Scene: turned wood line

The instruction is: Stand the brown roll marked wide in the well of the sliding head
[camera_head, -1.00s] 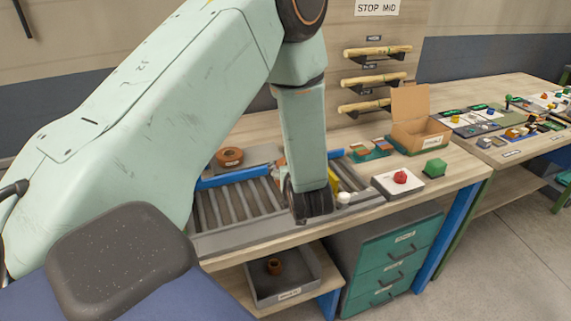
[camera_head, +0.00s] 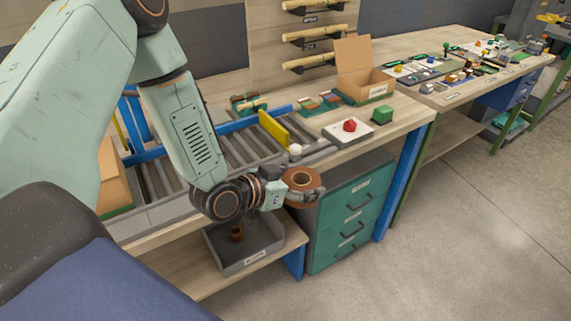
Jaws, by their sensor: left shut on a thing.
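My left gripper (camera_head: 298,190) is shut on a brown roll (camera_head: 302,178), a short thick ring with a hole through its middle. It holds the roll with the hole facing up, in front of the bench edge and above the teal drawers. No marking on this roll can be read. A second, small brown roll (camera_head: 236,233) stands in the grey tray on the lower shelf. I cannot make out the sliding head or its well for sure; my left arm covers part of the roller line. My right gripper is not in view.
A roller conveyor (camera_head: 238,148) with blue rails and a yellow plate (camera_head: 273,129) across it runs along the bench. Floor at right is clear.

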